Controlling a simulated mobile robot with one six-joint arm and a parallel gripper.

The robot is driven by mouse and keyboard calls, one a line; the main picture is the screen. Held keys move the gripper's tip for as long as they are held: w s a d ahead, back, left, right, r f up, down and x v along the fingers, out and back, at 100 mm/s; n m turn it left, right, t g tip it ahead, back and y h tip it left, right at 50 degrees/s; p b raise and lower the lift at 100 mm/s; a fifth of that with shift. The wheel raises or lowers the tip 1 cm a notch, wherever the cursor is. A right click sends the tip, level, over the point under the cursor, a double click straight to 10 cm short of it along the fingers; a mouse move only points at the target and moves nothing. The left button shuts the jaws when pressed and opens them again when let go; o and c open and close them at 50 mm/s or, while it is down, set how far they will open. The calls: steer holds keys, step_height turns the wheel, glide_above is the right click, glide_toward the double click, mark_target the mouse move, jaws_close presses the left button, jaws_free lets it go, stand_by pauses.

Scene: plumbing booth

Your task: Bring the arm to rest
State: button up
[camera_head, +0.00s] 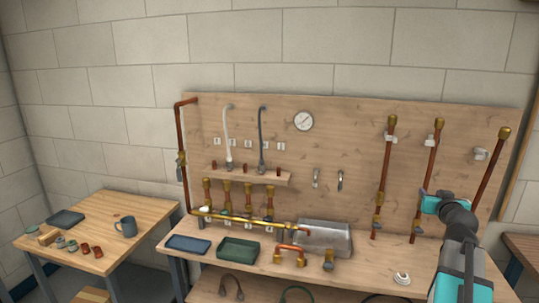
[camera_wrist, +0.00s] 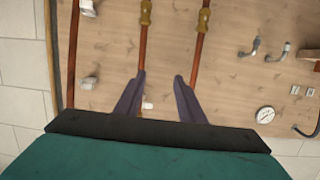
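My gripper (camera_head: 434,203) is raised at the right, in front of the wooden back board (camera_head: 350,140). In the wrist view the two dark fingers of my gripper (camera_wrist: 160,77) stand apart with nothing between them. The board fills most of that view, which is turned upside down. Copper pipes (camera_wrist: 140,50) with brass ends show beyond the fingertips. No contact between the fingers and the board or pipes can be made out.
The workbench (camera_head: 370,275) holds a blue tray (camera_head: 188,244), a green tray (camera_head: 238,249), a grey metal box (camera_head: 324,237) and copper fittings (camera_head: 290,249). A pressure gauge (camera_head: 303,121) is on the board.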

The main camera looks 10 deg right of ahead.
steer(key=w+a+f+n+g+y, duration=0.1)
steer(key=w+a+f+g+y, duration=0.15)
steer(key=a+f, duration=0.8)
steer(key=w+a+f+n+g+y, duration=0.1)
steer(key=w+a+f+y, duration=0.15)
steer(key=a+f, duration=0.8)
steer(key=s+a+f+n+g+y, duration=0.1)
steer(key=s+a+f+g, duration=0.25)
steer(key=a+f, duration=0.55)
steer(key=s+a+f+n+g+y, duration=0.1)
steer(key=s+a+f+g, duration=0.25)
steer(key=a+f, duration=0.55)
steer(key=s+a+f+n+g, duration=0.1)
steer(key=s+a+f+g, duration=0.3)
steer(key=s+a+f, duration=0.75)
steer(key=s+d+f+g+b, duration=0.1)
steer(key=s+f+b, duration=0.4)
steer(key=s+f, duration=0.8)
steer(key=s+d+f+g+b, duration=0.1)
steer(key=s+f+g+b, duration=0.3)
steer(key=s+f, duration=0.9)
steer(key=shift+d+f+h+b, duration=0.15)
steer(key=shift+d+h+b, duration=0.15)
steer(key=shift+b, duration=0.2)
steer(key=shift+c, duration=0.6)
